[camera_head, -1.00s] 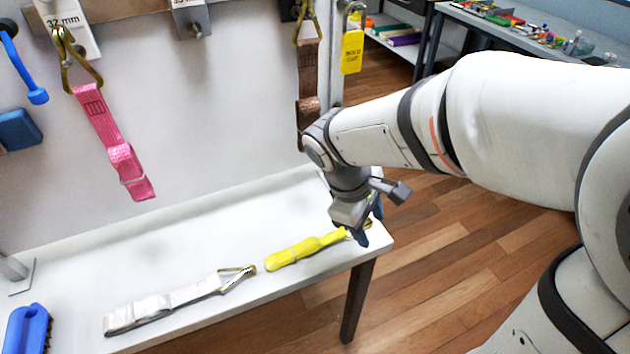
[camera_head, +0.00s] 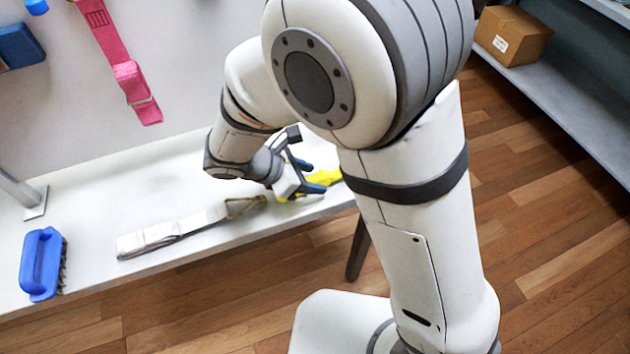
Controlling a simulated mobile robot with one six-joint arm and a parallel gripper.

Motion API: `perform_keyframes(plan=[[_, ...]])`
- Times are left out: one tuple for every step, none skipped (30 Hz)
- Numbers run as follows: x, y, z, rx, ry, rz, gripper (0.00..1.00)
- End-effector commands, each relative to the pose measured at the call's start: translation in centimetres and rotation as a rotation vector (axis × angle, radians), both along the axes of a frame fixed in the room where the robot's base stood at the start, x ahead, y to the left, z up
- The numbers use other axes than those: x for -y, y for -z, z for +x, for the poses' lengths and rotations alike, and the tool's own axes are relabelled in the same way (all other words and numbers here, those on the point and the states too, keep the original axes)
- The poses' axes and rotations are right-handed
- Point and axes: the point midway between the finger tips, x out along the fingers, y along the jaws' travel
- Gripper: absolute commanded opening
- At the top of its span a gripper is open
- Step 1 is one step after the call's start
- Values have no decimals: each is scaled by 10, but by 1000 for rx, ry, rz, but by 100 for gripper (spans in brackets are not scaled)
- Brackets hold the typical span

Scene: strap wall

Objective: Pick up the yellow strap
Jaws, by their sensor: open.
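The yellow strap (camera_head: 325,177) lies on the white bench top near its right end. Only a short part of it shows; my gripper and arm hide the rest. My gripper (camera_head: 309,176) is open, low over the bench, with its blue fingertips pointing right. The yellow shows at and between the fingertips. I cannot tell whether the fingers touch it.
A white strap (camera_head: 170,233) with a metal hook lies left of my gripper. A blue brush (camera_head: 42,264) is at the bench's left end. A pink strap (camera_head: 130,80) hangs on the wall panel. A cardboard box (camera_head: 512,36) sits on a shelf at right.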

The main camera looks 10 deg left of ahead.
Motion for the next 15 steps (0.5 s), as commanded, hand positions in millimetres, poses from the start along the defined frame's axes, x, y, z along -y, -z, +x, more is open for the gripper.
perform_keyframes(plan=[[6, 7, 3, -1, 3, -3, 48], [8, 10, 5, -1, 2, -3, 48], [10, 13, 7, -2, 2, -1, 48], [12, 15, 8, -1, 1, -2, 48], [13, 16, 9, -1, 1, -2, 48], [14, 17, 10, 0, 1, -1, 48], [15, 18, 10, 0, 1, 0, 48], [15, 18, 10, 0, 1, 0, 48], [15, 18, 10, 1, 1, 0, 48], [15, 18, 10, 1, 1, 0, 48], [15, 18, 10, 1, 1, 0, 48], [15, 18, 10, 1, 1, 0, 48], [15, 18, 10, 1, 1, 0, 48], [15, 18, 10, 1, 1, 0, 47], [14, 18, 10, 1, 1, 0, 43]])
